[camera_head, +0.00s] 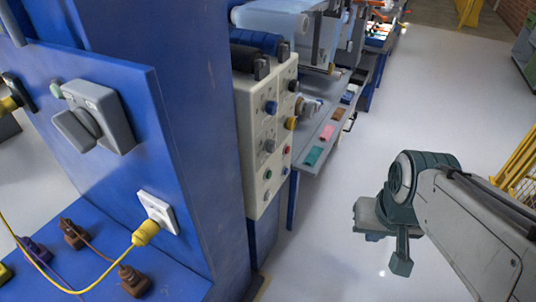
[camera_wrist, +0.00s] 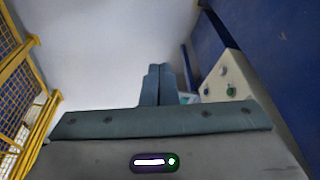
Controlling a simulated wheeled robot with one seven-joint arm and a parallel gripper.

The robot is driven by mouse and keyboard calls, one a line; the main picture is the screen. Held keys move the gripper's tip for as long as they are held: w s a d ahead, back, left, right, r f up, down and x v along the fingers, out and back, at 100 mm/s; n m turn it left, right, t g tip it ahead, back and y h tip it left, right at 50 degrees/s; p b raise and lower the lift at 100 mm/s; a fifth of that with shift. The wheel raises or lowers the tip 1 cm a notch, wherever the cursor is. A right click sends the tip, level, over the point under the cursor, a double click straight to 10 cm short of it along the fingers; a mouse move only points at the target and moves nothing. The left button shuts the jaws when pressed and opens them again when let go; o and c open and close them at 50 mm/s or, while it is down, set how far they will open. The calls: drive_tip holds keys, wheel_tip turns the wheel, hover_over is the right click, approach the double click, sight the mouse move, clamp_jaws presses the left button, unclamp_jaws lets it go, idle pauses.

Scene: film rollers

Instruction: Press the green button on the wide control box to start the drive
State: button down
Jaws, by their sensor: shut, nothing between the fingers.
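The wide control box (camera_head: 257,157) is a cream panel on the side of the blue machine, in the middle of the head view. It carries several knobs and buttons. A small green button (camera_head: 267,175) is low on its face, near a red one. The box also shows at the right of the wrist view (camera_wrist: 233,72), with a green button (camera_wrist: 231,91) near its lower edge. My gripper (camera_head: 401,264) is to the right of the box, over open floor and well apart from it. Its dark fingers (camera_wrist: 158,72) are together and empty.
A blue panel with a grey switch (camera_head: 98,115) and a yellow plug (camera_head: 146,232) stands at the left. A bench with coloured pieces (camera_head: 314,155) lies beyond the box. A yellow fence (camera_head: 520,160) is at the right. The grey floor (camera_head: 340,240) between is clear.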

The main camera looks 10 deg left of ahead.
sight(269, 175)
drive_tip(key=shift+d, duration=0.1)
drive_tip(key=w+a+f+m+t+b, duration=0.25)
drive_tip(key=w+f+m+b, duration=0.2)
drive_tip(key=w+f, duration=0.4)
drive_tip(key=w+a+f+m+t+b, duration=0.1)
drive_tip(key=w+f+m+t+b, duration=0.35)
drive_tip(key=w, duration=0.65)
drive_tip(key=w+a+f+m+t+y+b, duration=0.7)
drive_tip(key=w+a+f+m+b, duration=0.2)
drive_tip(key=b, duration=0.5)
wheel_tip(269, 175, down, 4)
drive_tip(key=w+m, duration=0.2)
drive_tip(key=m, duration=0.1)
drive_tip(key=shift+w+a+r+y, duration=0.2)
drive_tip(key=shift+a+r+y, duration=0.05)
drive_tip(key=shift+y, duration=0.05)
drive_tip(key=w+a, duration=0.3)
drive_tip(key=a, duration=0.5)
drive_tip(key=shift+a, duration=0.15)
